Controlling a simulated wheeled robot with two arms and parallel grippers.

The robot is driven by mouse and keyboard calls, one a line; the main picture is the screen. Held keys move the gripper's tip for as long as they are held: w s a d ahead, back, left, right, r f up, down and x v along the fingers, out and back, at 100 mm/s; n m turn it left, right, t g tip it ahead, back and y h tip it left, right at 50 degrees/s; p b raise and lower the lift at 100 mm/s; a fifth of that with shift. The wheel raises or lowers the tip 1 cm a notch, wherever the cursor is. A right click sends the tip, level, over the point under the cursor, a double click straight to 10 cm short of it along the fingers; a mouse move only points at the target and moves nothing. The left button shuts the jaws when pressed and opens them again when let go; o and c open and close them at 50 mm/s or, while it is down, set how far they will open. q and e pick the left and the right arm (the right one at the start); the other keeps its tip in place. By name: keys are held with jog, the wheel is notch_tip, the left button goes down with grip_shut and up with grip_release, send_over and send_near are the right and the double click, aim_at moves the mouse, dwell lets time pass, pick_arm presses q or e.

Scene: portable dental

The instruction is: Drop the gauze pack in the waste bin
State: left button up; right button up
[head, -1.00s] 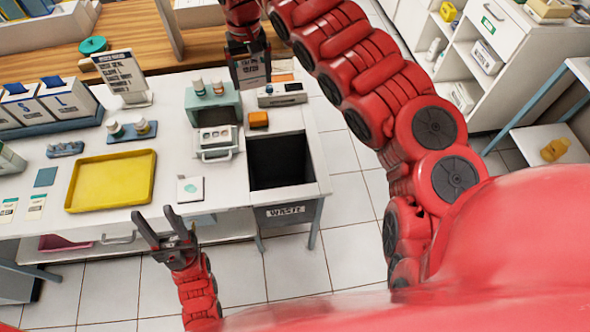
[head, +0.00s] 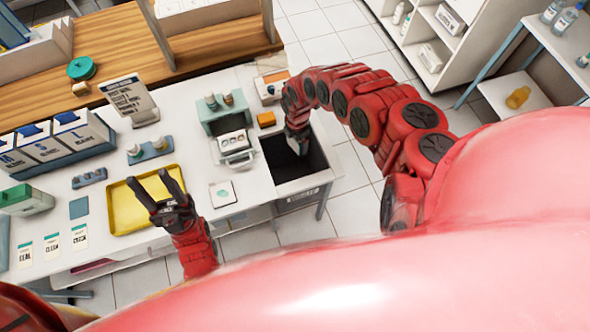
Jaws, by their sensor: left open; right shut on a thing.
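The waste bin (head: 285,168) is a dark, square opening at the right end of the white table, with a label on its front. My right gripper (head: 299,146) points down over the bin's opening, near its back edge. It is shut on the gauze pack, which is mostly hidden by the fingers and blends into the dark opening. I cannot tell how far the pack is below the rim. My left gripper (head: 152,183) is open and empty, its fingers spread above the yellow tray (head: 118,218).
A white square with a green mark (head: 222,193) lies left of the bin. An orange block (head: 266,119) and a white device (head: 234,146) stand behind it. A teal rack with bottles (head: 220,112) stands further back. White drawers (head: 55,150) stand at the left.

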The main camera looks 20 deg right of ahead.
jog(key=shift+s+f, duration=0.1)
jog(key=shift+f, duration=0.25)
notch_tip(320, 180, down, 6)
jog(key=b, duration=0.4)
jog(key=shift+r, duration=0.25)
jog(key=o, duration=1.1)
jog(key=shift+c, duration=0.2)
jog(key=r+b, duration=0.1)
jog(key=r, duration=0.5)
jog(key=shift+d, duration=0.2)
jog(key=r+p, duration=0.1)
jog(key=r, duration=0.4)
jog(key=r+p, duration=0.2)
jog(key=r, duration=0.4)
jog(key=shift+a+r, duration=0.2)
jog(key=shift+r, duration=0.05)
